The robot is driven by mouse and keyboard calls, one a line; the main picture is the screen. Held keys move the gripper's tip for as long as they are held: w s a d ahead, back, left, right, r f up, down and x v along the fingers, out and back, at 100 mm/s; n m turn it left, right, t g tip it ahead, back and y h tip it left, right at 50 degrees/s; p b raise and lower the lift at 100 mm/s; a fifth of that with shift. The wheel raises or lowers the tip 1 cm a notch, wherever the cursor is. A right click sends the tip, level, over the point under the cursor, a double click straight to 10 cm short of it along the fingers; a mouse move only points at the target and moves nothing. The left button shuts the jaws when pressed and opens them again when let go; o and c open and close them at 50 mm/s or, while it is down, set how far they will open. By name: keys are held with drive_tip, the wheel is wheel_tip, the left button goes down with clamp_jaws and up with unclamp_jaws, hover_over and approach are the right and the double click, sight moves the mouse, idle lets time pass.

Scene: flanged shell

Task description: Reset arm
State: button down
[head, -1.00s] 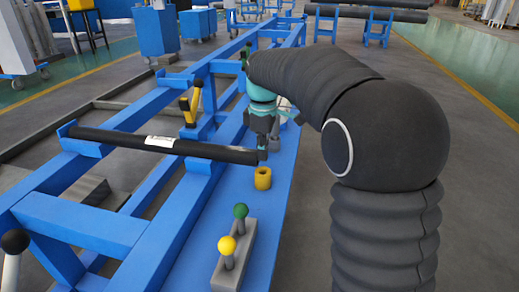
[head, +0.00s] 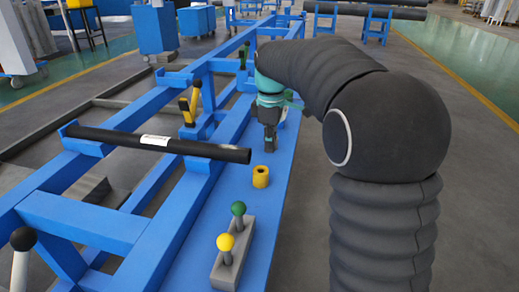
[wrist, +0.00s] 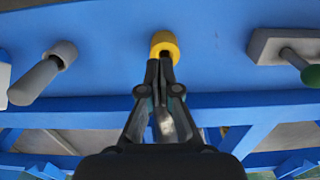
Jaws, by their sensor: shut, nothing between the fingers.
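My gripper (head: 268,148) hangs over the blue bench top in the head view, pointing down, just beyond a yellow ring-shaped part (head: 261,176). In the wrist view my gripper (wrist: 160,65) has its fingertips together with nothing between them. The yellow part (wrist: 164,44) shows just past the fingertips there; I cannot tell the exact gap. My black-sleeved arm reaches in from the right of the head view.
A black bar (head: 165,144) with a white label lies across the blue frame (head: 85,220). A grey box (head: 232,258) carries a green and a yellow knob. A grey cylinder (wrist: 45,75) shows left in the wrist view. Open floor lies right.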

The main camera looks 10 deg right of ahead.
wheel_tip(320, 180, up, 8)
drive_tip(key=f+m, duration=0.1)
drive_tip(key=m, duration=0.1)
wheel_tip(320, 180, down, 6)
drive_tip(key=s+r+m+t, duration=0.1)
drive_tip(key=s+m, duration=0.2)
drive_tip(key=m, duration=0.2)
drive_tip(key=s+d+f+m+t, duration=0.1)
drive_tip(key=s+d+m+t, duration=0.1)
drive_tip(key=s, duration=1.1)
drive_tip(key=s+d+f+m+t, duration=0.2)
drive_tip(key=s+m, duration=0.3)
drive_tip(key=s, duration=0.8)
drive_tip(key=shift+s+d+f+t+p, duration=0.15)
drive_tip(key=shift+d+t+p, duration=0.2)
drive_tip(key=shift+d, duration=0.25)
